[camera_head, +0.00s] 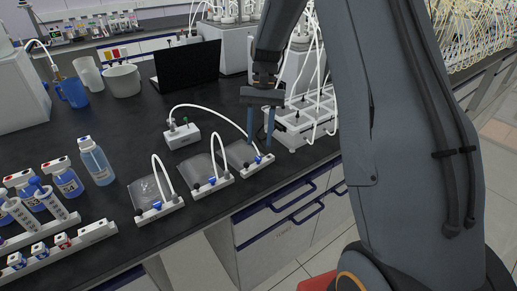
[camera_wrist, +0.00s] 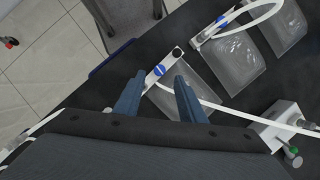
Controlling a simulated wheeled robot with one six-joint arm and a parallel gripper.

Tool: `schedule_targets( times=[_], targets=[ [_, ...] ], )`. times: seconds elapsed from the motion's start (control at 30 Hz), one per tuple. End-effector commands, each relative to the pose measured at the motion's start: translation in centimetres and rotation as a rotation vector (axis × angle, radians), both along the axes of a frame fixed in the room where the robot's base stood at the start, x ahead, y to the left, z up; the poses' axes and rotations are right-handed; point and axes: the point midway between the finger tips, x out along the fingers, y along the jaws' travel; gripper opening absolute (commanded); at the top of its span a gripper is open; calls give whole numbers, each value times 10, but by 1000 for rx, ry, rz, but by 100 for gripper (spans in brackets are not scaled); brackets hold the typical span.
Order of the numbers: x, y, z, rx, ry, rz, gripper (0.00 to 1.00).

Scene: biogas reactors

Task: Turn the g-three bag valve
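Three clear bags with white valve bars lie in a row on the black bench; I cannot read which is g-three. The right-hand bag (camera_head: 239,153) has a white bar with a blue valve (camera_head: 258,159) and a white hose. My gripper (camera_head: 260,142) points down above this bar, its two blue-grey fingers apart and empty. In the wrist view the blue valve (camera_wrist: 160,71) shows between the open fingertips (camera_wrist: 158,78), and its bag (camera_wrist: 190,85) is partly hidden by a finger. I cannot tell the exact height of the tips above the valve.
The middle bag (camera_head: 201,168) and left bag (camera_head: 146,190) lie beside it. A white box (camera_head: 182,136) joins the hose behind. A white rack (camera_head: 300,127) of tubes stands close on the right. Bottles (camera_head: 96,162) stand left. The bench's front edge is close to the valves.

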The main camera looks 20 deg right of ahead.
Motion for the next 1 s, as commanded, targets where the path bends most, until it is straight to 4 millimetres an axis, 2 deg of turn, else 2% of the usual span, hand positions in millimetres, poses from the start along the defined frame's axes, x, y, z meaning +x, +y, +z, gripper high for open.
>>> schedule_targets(
  times=[0.23, 0.63, 0.77, 1.0],
  targets=[
    [10, -5, 26, 0, 0, 0, 37],
    [10, -5, 30, -1, -5, 5, 37],
    [0, -1, 32, -25, -75, 70, 37],
    [-25, 10, 36, -94, -298, 303, 37]
  ],
)
